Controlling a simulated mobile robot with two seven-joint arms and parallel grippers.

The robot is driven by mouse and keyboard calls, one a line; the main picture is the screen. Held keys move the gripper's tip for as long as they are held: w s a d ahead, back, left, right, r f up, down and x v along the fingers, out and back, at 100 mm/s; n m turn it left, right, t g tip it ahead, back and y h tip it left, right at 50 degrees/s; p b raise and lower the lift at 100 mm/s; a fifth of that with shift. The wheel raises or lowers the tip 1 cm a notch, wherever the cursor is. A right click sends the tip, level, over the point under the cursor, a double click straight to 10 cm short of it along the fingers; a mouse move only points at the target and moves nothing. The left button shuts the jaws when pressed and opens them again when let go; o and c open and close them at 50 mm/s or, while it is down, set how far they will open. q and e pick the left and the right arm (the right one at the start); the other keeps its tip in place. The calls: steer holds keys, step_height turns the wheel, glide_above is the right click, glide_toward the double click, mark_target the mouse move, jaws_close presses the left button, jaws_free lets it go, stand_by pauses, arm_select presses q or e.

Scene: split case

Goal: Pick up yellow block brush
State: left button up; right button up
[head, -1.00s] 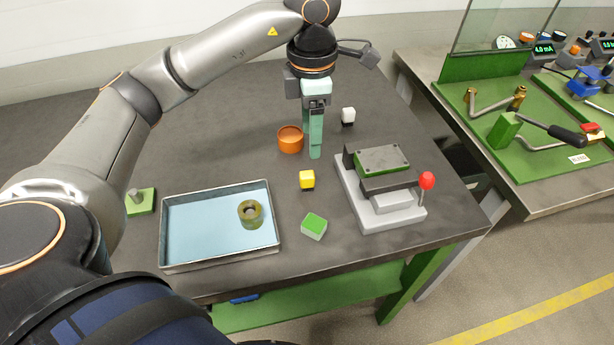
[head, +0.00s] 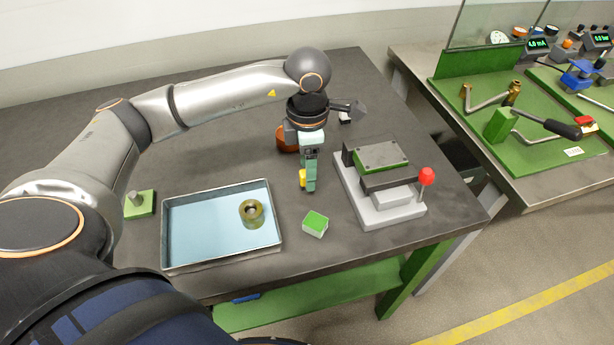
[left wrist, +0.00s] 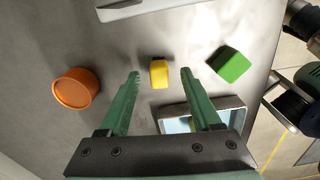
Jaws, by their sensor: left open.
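The yellow block brush (head: 303,179) stands on the dark table in the head view, mostly hidden behind my left gripper (head: 309,188). In the left wrist view the yellow block brush (left wrist: 159,74) shows whole, lying between and just beyond the two green fingertips of my left gripper (left wrist: 160,73). The fingers are apart, with a gap on both sides of the block, and hold nothing. My right gripper is not in view.
A green-topped block (head: 315,224) lies nearby, right of a metal tray (head: 200,222) holding an olive ring (head: 251,211). An orange cup (head: 284,139) is behind my gripper. A grey fixture with a red knob (head: 427,176) stands to the right.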

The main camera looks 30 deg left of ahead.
arm_select(q)
steer(key=shift+a+f, duration=0.1)
steer(key=shift+f, duration=1.25)
jaws_close()
